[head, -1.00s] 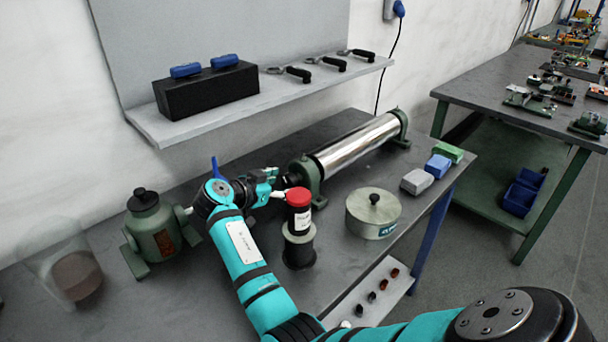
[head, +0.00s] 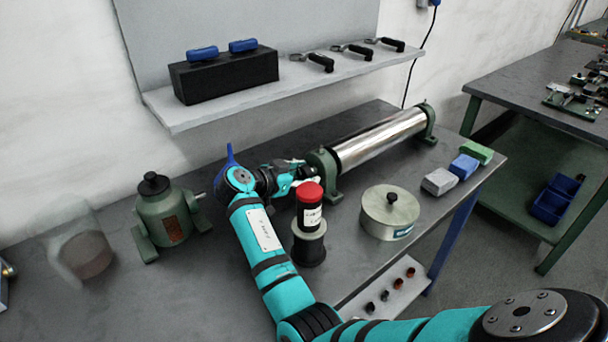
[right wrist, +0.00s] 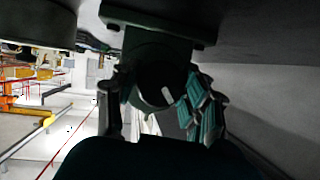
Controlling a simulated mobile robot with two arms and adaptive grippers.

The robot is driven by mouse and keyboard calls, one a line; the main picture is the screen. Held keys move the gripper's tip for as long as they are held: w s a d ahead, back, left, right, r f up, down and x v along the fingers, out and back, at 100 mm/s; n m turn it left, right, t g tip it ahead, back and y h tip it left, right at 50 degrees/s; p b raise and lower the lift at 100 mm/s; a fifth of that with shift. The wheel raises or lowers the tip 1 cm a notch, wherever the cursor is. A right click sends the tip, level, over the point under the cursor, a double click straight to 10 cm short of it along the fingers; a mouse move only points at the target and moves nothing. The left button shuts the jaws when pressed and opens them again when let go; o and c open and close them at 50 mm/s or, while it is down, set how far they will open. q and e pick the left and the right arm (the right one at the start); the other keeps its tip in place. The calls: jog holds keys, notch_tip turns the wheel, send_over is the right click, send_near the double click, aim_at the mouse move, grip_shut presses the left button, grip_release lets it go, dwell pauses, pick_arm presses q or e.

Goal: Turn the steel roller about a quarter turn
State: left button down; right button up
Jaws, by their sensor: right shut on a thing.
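The steel roller (head: 380,138) is a shiny cylinder lying between two green end stands on the grey bench. My right gripper (head: 300,176) is at the roller's near left end, beside the near stand (head: 323,172). It is shut on the roller's shaft end, which the fingers mostly hide in the head view. In the right wrist view the fingers (right wrist: 160,105) sit on both sides of the dark round end, under the green stand (right wrist: 155,50). My left gripper is not in view.
A red-capped black bottle (head: 310,205) on a dark spool-like stand is close beside my right gripper. A round lidded tin (head: 390,215) and grey, blue and green blocks (head: 465,167) lie to the right. A green pot-like device (head: 165,212) stands left. A shelf (head: 290,88) overhangs behind.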

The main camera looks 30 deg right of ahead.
jog(key=shift+c, duration=1.3)
jog(key=shift+r, duration=0.1)
jog(key=shift+n, duration=0.3)
jog(key=n+g, duration=0.2)
jog(key=shift+n+g, duration=1.4)
jog(key=shift+n, duration=0.4)
jog(key=shift+r, duration=0.1)
